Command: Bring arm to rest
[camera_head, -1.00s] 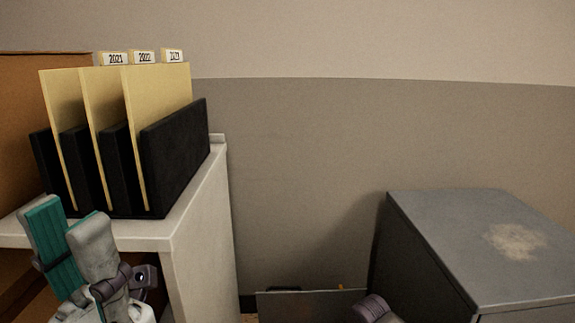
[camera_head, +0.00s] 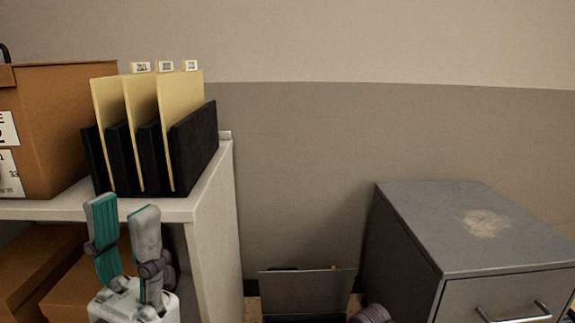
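My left gripper (camera_head: 124,207) is at the lower left, pointing up in front of the white shelf unit (camera_head: 213,215). Its two fingers stand apart with nothing between them, so it is open and empty. It appears clear of the folders. Only a rounded grey-purple part (camera_head: 371,314), apparently of my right gripper, shows at the bottom edge; its fingertips are out of sight.
Several tan folders (camera_head: 178,125) stand in a black file holder (camera_head: 196,148) on the shelf unit. A brown box (camera_head: 70,120) is beside them, and more boxes (camera_head: 35,275) are below. A grey cabinet (camera_head: 470,250) stands right. A grey bin (camera_head: 305,293) sits between.

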